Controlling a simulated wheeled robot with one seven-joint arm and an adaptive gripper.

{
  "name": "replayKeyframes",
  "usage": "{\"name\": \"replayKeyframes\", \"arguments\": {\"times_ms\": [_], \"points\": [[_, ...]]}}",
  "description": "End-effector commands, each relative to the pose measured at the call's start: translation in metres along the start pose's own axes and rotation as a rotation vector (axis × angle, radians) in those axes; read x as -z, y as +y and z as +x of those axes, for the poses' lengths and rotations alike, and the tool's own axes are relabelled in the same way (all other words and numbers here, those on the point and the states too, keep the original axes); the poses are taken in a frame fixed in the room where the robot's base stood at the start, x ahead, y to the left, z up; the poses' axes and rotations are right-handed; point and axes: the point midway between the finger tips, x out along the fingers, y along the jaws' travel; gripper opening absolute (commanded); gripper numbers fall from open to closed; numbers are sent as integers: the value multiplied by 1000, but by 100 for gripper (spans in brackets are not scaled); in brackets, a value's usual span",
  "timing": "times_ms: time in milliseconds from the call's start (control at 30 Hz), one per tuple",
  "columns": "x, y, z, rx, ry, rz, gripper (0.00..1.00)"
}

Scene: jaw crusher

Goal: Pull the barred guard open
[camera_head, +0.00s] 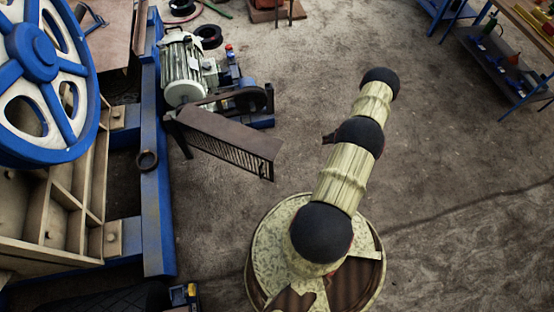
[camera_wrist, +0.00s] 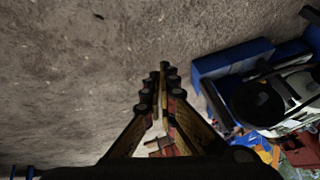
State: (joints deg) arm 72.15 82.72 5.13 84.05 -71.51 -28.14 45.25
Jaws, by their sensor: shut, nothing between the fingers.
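The barred guard (camera_head: 228,143) is a dark brown, weathered panel with a row of narrow slots along its lower edge. It slants out over the floor from beside the motor in the head view. I cannot make it out for sure in the wrist view. My gripper (camera_wrist: 165,78) shows in the wrist view with its fingers together and nothing between them. Bare floor lies beyond the fingertips. In the head view my arm is right of the guard, with a clear gap between them, and I cannot make out the fingers there.
The grey motor (camera_head: 183,68) and a dark pulley (camera_head: 250,98) sit behind the guard. A blue frame (camera_head: 155,195) and a big blue-and-white flywheel (camera_head: 40,55) fill the left. A blue-legged workbench (camera_head: 500,75) stands far right. The floor right of the guard is open.

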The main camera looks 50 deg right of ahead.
Motion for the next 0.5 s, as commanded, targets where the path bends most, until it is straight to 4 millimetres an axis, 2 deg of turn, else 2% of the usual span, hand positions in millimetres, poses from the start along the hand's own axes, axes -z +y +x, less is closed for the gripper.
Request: {"name": "replayKeyframes", "arguments": {"times_ms": [33, 100, 233, 367, 500], "points": [[-19, -5, 18, 71, 24, 31, 0], [-36, -19, 34, 188, 62, 72, 0], [-64, -63, 44, 463, 105, 166, 0], [-81, -109, 23, 751, 79, 265, 0], [-89, -143, -17, 1004, -16, 364, 0]]}}
